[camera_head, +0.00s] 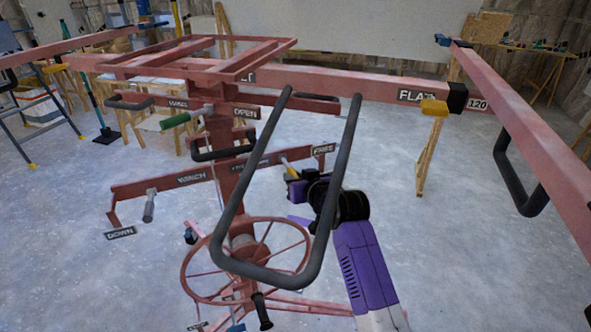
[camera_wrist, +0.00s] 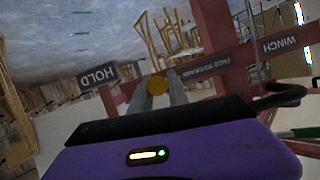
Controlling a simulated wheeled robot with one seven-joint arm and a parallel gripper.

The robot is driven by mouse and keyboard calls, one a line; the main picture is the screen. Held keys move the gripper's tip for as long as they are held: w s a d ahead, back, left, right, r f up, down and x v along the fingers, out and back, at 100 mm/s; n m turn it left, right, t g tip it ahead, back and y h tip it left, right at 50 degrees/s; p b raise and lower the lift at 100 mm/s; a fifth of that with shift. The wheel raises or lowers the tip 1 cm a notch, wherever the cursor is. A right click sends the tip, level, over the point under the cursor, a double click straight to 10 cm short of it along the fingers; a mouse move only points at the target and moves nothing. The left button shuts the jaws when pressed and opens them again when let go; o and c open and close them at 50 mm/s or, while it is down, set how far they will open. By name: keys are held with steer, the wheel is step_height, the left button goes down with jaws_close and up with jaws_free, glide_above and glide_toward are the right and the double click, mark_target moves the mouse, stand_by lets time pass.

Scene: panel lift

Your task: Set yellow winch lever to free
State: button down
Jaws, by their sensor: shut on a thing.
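In the wrist view a HOLD label (camera_wrist: 97,75) is beside the fingers, and a WINCH label (camera_wrist: 280,44) is at the right. The lever's pivot and exact angle are hard to make out.
A black looped handle (camera_head: 344,165) stands in front of the lift, close to my gripper. A red handwheel (camera_head: 187,262) is below left. Another yellow handle (camera_head: 434,107) is by the FLAT label. A green handle (camera_head: 176,120) is at upper left. Floor at right is open.

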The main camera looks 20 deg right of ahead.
steer(key=shift+r+g+p, duration=0.4)
steer(key=shift+r+p, duration=0.25)
steer(key=shift+p, duration=0.5)
steer(key=shift+g+p, duration=0.3)
steer(key=shift+p, duration=0.15)
steer(key=c, duration=1.3)
jaws_free()
steer(key=shift+s+d+r+b, duration=0.1)
steer(key=shift+s+r+b, duration=0.1)
steer(key=shift+s+b, duration=0.25)
steer(key=s, duration=0.4)
steer(key=s+d+b, duration=0.1)
steer(key=s, duration=0.3)
steer(key=s+b, duration=0.1)
steer(key=s, duration=0.3)
steer(key=shift+d+r, duration=0.1)
steer(key=shift+d, duration=0.1)
